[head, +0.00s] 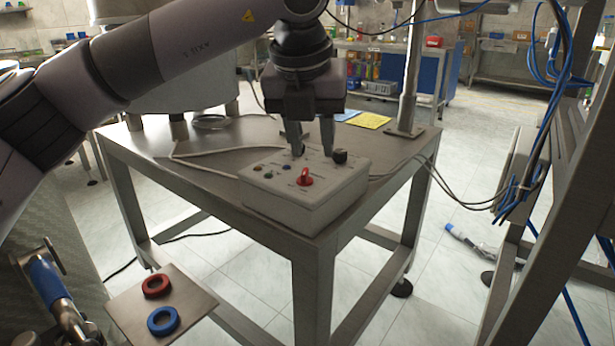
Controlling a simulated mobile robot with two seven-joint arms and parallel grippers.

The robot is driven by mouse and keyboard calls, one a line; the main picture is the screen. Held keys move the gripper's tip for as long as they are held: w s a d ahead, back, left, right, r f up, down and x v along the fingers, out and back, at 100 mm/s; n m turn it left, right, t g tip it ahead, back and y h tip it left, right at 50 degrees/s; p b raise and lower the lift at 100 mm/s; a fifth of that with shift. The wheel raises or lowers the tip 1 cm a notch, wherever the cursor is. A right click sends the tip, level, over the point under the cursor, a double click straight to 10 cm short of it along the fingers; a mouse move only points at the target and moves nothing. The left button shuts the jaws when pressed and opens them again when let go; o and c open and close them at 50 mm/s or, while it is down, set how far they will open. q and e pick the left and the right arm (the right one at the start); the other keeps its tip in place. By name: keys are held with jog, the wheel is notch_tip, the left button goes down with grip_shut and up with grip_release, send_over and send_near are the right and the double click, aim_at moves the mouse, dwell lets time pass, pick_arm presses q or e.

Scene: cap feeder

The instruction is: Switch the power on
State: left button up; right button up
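A pale control box (325,208) sits on the front corner of the metal table (200,178). On its sloped top are a red rotary switch (305,178), a black knob (340,156) at the right and several small coloured buttons (270,170) at the left. My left gripper (312,153) points down over the back part of the box, behind the red switch. Its two fingers are apart with nothing visible between them. The left fingertip overlaps a dark knob; I cannot tell whether they touch. The labels are too small to read. My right gripper is out of view.
A plate with a red ring (157,285) and a blue ring (163,321) is at the lower left, beside a blue-handled part (45,282). Cables run from the box to a metal frame (535,210) at the right. A yellow sheet (370,120) lies behind the box.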

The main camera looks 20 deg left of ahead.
aim_at(305, 170)
pick_arm(q)
jog(key=shift+w+a+r+n+y, duration=0.15)
jog(key=shift+a+y, duration=0.05)
jog(key=shift+a, duration=0.25)
jog(key=shift+w+a+r+n+y, duration=0.15)
jog(key=shift+a+y, duration=0.05)
jog(key=shift+a, duration=0.2)
jog(key=shift+t, duration=0.3)
jog(key=b+x, duration=0.2)
jog(key=x, duration=0.4)
jog(key=shift+w+f, duration=0.1)
jog(key=shift+f, duration=0.2)
grip_shut()
